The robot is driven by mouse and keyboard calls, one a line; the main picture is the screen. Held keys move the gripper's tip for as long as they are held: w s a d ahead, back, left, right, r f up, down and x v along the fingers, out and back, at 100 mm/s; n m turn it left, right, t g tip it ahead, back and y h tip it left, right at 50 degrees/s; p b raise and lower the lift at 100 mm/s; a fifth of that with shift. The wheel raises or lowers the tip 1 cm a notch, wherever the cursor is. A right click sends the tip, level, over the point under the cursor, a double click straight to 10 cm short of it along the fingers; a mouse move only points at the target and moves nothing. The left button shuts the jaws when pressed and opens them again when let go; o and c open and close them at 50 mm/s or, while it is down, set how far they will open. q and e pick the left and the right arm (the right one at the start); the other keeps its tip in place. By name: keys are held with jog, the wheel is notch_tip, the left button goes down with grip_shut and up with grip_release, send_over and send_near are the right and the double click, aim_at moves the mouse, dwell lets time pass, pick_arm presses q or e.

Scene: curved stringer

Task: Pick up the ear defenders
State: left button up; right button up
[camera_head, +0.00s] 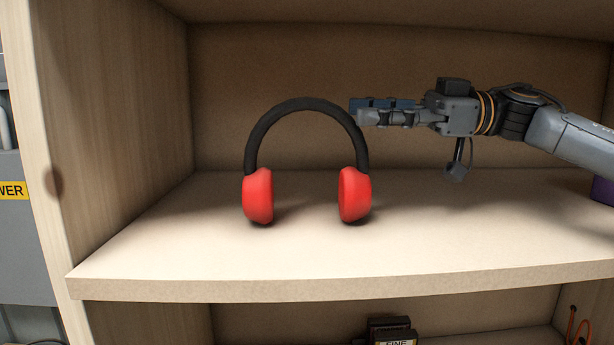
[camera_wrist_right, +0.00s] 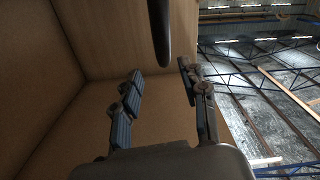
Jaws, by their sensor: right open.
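The ear defenders stand upright on the wooden shelf (camera_head: 300,258), with a black headband (camera_head: 303,104) arched over two red ear cups (camera_head: 258,196). My right gripper (camera_head: 356,111) is open at the upper right of the headband, its fingers pointing left. In the head view its tips overlap the band's right side. In the right wrist view, a dark bar that looks like the headband (camera_wrist_right: 160,32) is ahead of the fingers (camera_wrist_right: 161,72), in line with the gap between them. Whether the gripper touches the band cannot be told. My left gripper is not in view.
The shelf's left side wall (camera_head: 115,130) and back panel (camera_head: 270,65) enclose the space, with a board above. A purple object (camera_head: 602,190) sits at the right edge. A lower compartment holds a dark item (camera_head: 390,330). The shelf around the ear defenders is clear.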

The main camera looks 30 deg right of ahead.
aim_at(326, 111)
jog(key=shift+w+a, duration=0.35)
jog(key=shift+a, duration=0.2)
jog(key=shift+w+a, duration=0.2)
jog(key=shift+w+a+p, duration=0.2)
jog(key=shift+a+p, duration=0.35)
jog(key=shift+p, duration=0.1)
jog(key=p+x, duration=0.1)
jog(key=x, duration=0.2)
jog(key=shift+s+a+p, duration=0.1)
jog(key=shift+a+p, duration=0.3)
jog(key=shift+a, duration=0.25)
jog(key=shift+f, duration=0.1)
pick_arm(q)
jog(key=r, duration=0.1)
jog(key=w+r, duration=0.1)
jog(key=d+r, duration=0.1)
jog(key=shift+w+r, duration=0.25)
pick_arm(e)
grip_shut()
